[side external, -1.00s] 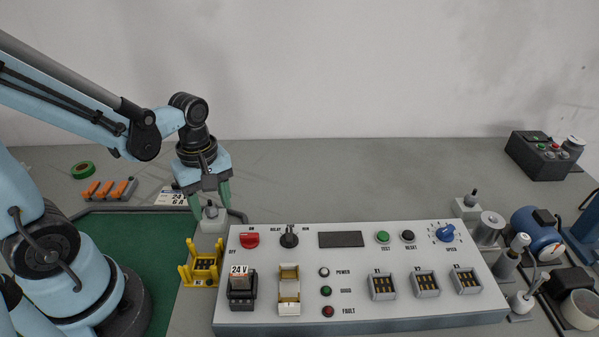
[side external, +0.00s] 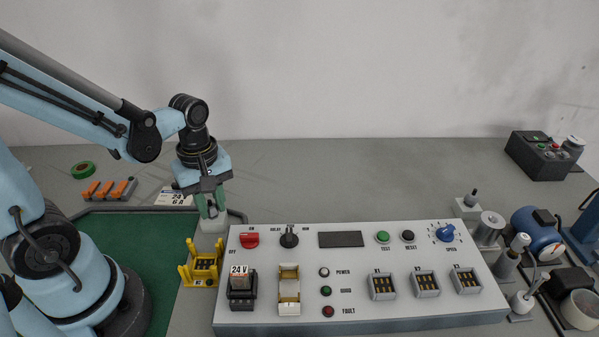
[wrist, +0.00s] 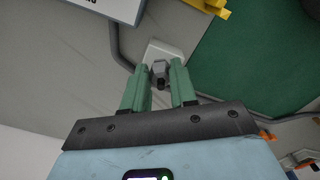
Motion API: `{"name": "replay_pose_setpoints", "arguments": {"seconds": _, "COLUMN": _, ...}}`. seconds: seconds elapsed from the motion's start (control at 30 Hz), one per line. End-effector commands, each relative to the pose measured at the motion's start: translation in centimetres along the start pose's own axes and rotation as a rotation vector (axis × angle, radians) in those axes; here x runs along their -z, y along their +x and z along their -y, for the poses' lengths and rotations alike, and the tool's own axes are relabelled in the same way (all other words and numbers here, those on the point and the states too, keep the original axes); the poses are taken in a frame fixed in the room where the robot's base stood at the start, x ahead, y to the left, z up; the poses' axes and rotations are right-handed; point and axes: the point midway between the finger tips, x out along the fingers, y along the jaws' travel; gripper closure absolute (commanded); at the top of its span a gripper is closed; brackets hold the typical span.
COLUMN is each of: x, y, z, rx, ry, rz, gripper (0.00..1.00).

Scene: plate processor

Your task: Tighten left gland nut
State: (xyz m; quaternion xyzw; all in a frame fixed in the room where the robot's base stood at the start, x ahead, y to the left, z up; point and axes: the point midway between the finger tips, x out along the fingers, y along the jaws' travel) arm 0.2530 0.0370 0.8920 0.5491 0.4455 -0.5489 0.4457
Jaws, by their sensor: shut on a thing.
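The left gland nut (wrist: 160,70) is a small grey hexagonal nut with a dark cable stub, on a pale grey block (side external: 208,238) at the back left of the control panel. My gripper (side external: 212,210) points down over it, and its two green fingers are shut on the nut. In the wrist view, my gripper (wrist: 160,80) has one finger on each side of the nut. The fingers mostly hide the nut in the side view. A second, similar gland (side external: 471,199) stands upright on a block at the back right, away from my gripper.
The white control panel (side external: 360,308) with knobs, buttons and sockets lies to the right. A yellow holder (side external: 202,268) stands just in front of the left block. A grey conduit (side external: 238,215) bends behind the block. A green mat (side external: 165,235) lies left. The rear table is mostly clear.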

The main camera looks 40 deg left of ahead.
Motion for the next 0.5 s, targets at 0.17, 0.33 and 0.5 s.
{"name": "replay_pose_setpoints", "arguments": {"seconds": 0.17, "x": 0.0, "y": -0.01, "z": 0.06, "rx": 0.001, "ry": 0.075, "rz": 0.0, "gripper": 1.0}}
{"name": "replay_pose_setpoints", "arguments": {"seconds": 0.33, "x": 0.0, "y": 0.0, "z": 0.13, "rx": 0.001, "ry": 0.201, "rz": 0.0, "gripper": 1.0}}
{"name": "replay_pose_setpoints", "arguments": {"seconds": 0.5, "x": 0.02, "y": 0.0, "z": 0.21, "rx": 0.001, "ry": 0.36, "rz": 0.0, "gripper": 1.0}}
